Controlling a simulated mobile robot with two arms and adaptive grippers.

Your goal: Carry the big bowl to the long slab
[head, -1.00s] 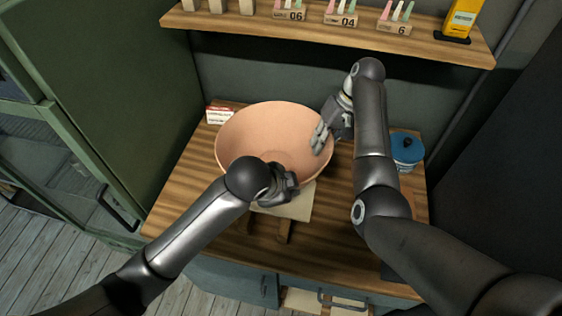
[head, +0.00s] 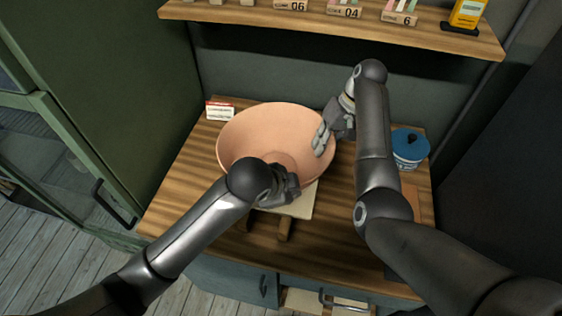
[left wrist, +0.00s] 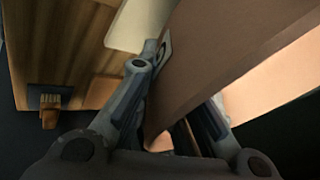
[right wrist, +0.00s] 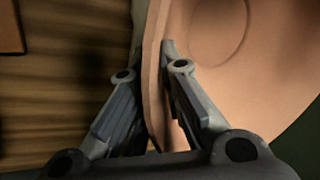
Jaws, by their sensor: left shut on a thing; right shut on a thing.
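The big bowl (head: 265,135), wide and pinkish terracotta, is at the middle of the counter in the head view. My left gripper (head: 286,186) is shut on its front rim. In the left wrist view the bowl wall (left wrist: 225,50) passes between the fingers. My right gripper (head: 326,134) is shut on its right rim, and the right wrist view shows the bowl (right wrist: 240,75) between those fingers. A pale cream slab (head: 302,203) shows partly from under the bowl's front; whether it is the long slab, and whether the bowl touches it, I cannot tell.
A blue-lidded jar (head: 410,148) stands at the right of the wooden counter (head: 190,180). A small red-and-white box (head: 220,111) is at the back left. A shelf (head: 340,27) with labelled blocks overhangs the back. A green cabinet (head: 95,100) stands at left.

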